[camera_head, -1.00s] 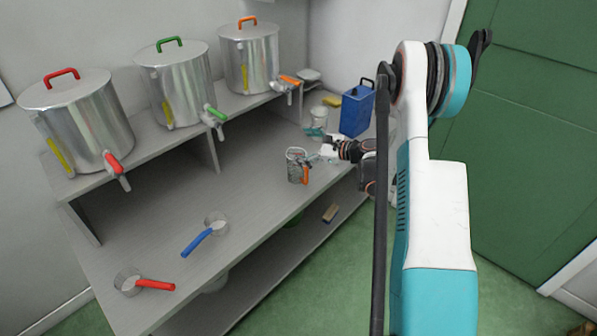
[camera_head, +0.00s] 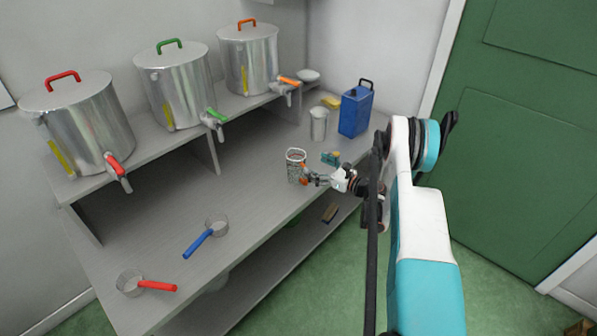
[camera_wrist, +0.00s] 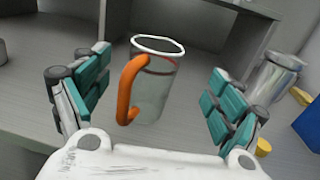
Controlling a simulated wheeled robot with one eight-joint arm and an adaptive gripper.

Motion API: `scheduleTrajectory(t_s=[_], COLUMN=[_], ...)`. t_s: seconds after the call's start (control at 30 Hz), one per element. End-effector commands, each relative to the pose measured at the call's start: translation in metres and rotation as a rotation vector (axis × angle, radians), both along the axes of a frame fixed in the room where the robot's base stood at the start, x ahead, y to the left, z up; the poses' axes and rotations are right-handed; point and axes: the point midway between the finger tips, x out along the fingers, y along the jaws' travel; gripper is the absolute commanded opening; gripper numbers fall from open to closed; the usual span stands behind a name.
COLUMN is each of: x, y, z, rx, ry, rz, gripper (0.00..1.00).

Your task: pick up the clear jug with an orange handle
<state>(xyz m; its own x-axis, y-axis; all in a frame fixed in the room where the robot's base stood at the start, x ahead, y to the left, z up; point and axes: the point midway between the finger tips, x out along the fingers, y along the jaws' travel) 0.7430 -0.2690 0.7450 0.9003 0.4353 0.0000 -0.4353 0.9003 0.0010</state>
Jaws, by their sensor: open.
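The clear jug (camera_head: 294,165) with an orange handle stands upright on the grey bench top. In the wrist view the jug (camera_wrist: 155,90) has a white rim, and its orange handle (camera_wrist: 128,88) faces my gripper, on the left side. My gripper (camera_head: 312,177) is at the handle side of the jug in the head view. In the wrist view my gripper (camera_wrist: 148,100) is open, with one teal-padded finger on each side of the jug and gaps to both.
Steel pots (camera_head: 250,60) line the raised shelf. The bench middle is clear.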

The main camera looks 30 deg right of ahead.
Motion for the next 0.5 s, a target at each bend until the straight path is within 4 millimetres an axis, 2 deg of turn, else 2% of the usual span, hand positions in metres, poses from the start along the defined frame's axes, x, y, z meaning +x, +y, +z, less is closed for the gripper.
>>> scheduleTrajectory(t_s=[0.1,0.37,0.5], x=[0.015,0.026,0.039], y=[0.007,0.014,0.024], z=[-0.002,-0.001,-0.002], rx=[0.0,-0.001,-0.001], ry=[0.0,0.0,0.0], rz=[0.001,0.0,0.002], gripper=[0.87,0.87,0.87])
